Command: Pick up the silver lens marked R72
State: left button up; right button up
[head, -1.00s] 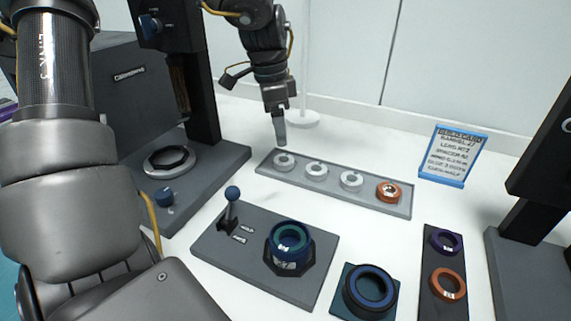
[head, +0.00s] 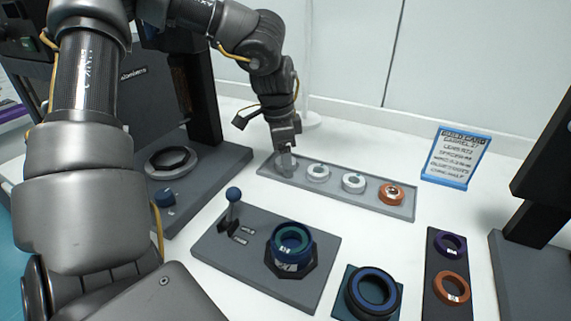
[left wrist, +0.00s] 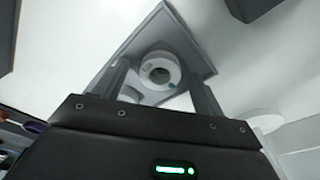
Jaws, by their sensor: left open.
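Silver-white ring lenses lie in a row on a long grey tray (head: 335,190); their markings are too small to read, so I cannot tell which is R72. My left gripper (head: 286,166) points down over the tray's left end, its fingers covering most of the leftmost lens. Two more silver lenses, the middle one (head: 318,172) and the right one (head: 353,182), lie to its right. In the left wrist view one silver lens (left wrist: 160,70) shows between the spread, empty fingers (left wrist: 160,88), with a small mark on its rim. My right gripper is out of view.
An orange ring (head: 391,194) ends the row. A blue-framed card (head: 455,157) stands behind it. In front are a grey fixture plate (head: 230,250) with a blue-knobbed lever, a dark blue ring (head: 372,289), and a dark strip with purple (head: 450,244) and orange (head: 452,287) rings.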

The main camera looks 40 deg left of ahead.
pick_arm(q)
jog(key=shift+c, duration=1.1)
jog(key=c, duration=0.8)
jog(key=shift+c, duration=0.3)
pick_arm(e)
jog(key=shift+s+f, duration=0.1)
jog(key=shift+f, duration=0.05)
pick_arm(q)
jog(key=shift+r, duration=0.1)
